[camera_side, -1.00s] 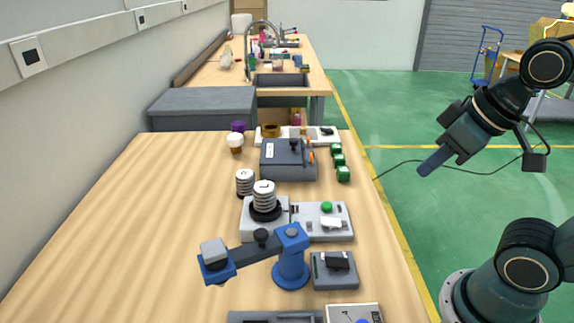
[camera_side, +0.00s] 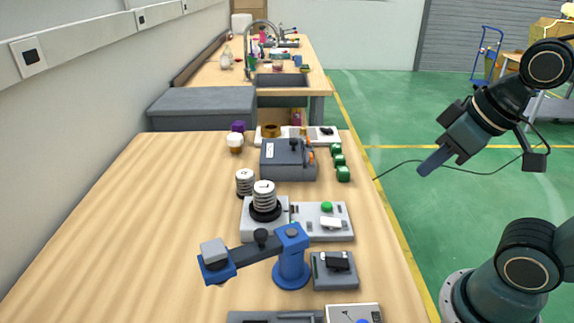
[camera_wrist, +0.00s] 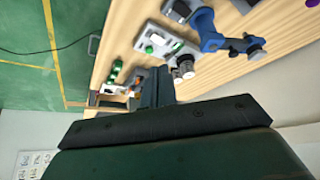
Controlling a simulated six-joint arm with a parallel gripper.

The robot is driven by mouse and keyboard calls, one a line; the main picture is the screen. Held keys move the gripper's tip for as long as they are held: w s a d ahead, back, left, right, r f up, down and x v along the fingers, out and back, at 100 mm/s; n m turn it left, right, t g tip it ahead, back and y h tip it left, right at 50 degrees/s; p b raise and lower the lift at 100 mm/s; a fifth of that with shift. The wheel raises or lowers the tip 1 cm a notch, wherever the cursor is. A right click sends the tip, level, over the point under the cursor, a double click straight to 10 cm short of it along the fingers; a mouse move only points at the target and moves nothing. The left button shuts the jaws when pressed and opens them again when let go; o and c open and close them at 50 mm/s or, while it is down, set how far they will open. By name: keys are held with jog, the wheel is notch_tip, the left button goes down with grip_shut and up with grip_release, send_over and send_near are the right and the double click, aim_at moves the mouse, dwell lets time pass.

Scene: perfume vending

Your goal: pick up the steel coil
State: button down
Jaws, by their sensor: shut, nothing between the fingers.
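Two silver ribbed coils stand on the table in the side view. One coil (camera_side: 264,194), marked 1, sits upright on a black round seat of a grey unit (camera_side: 302,219). The other coil (camera_side: 245,182) stands upright just behind it on the left. I cannot tell which is the steel one. Both coils show small near the middle of the wrist view, one at the front (camera_wrist: 186,66). My gripper (camera_side: 428,167) is shut and empty, in the air over the green floor, right of the table and well apart from the coils. Its fingers show in the wrist view (camera_wrist: 158,82).
A blue crane-like arm (camera_side: 291,259) stands in front of the coils. A dark grey box (camera_side: 288,162), green blocks (camera_side: 343,174) and a white-and-brown jar (camera_side: 235,143) stand behind them. The table's left side (camera_side: 130,230) is clear.

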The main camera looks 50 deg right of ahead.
dwell(0.3)
jog(key=c, duration=0.5)
grip_release()
jog(key=w+a+m+g, duration=0.2)
jog(key=w+m, duration=0.4)
jog(key=w, duration=0.6)
jog(key=w+a+m+g, duration=0.25)
jog(key=w+m, duration=0.45)
jog(key=w, duration=0.5)
jog(key=w+a+f+m+g, duration=0.1)
jog(key=w+a+f+m, duration=0.2)
jog(key=w+f+m, duration=0.2)
jog(key=w+f, duration=0.1)
jog(key=w, duration=0.2)
jog(key=shift+w+f, duration=0.3)
jog(key=shift+f, duration=0.05)
jog(key=shift+f, duration=0.15)
